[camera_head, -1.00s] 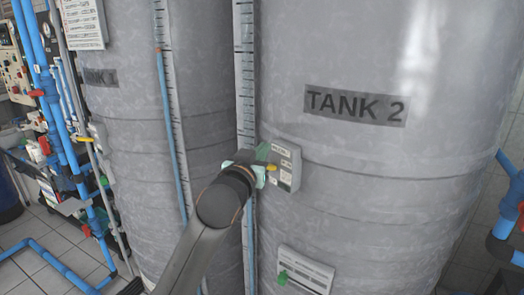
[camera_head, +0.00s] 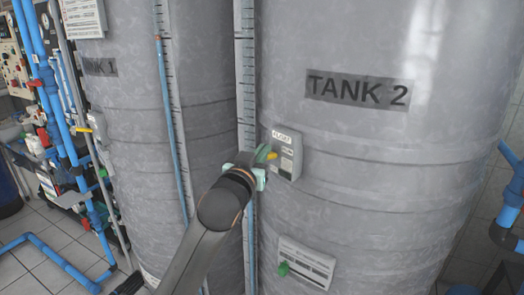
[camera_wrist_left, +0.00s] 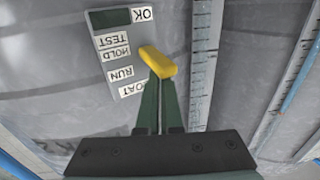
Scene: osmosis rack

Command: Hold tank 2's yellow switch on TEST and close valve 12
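Tank 2 (camera_head: 430,130) is a tall grey cylinder. Its grey switch box (camera_head: 286,165) carries the yellow switch (camera_head: 272,156). In the left wrist view the yellow switch (camera_wrist_left: 160,62) lies slanted beside the label strip (camera_wrist_left: 117,57) with OK, TEST, HOLD, RUN and FLOAT; its left end is near TEST and HOLD. My left gripper (camera_head: 263,153) is at the switch. Its fingers (camera_wrist_left: 160,82) are together with only a narrow slit between them, their tips against the switch and partly hidden by it. I cannot make out valve 12. My right gripper is not in view.
Tank 1 (camera_head: 135,150) stands to the left. Blue pipes (camera_head: 60,110) line the far left, and another blue pipe (camera_head: 507,215) is at the right edge.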

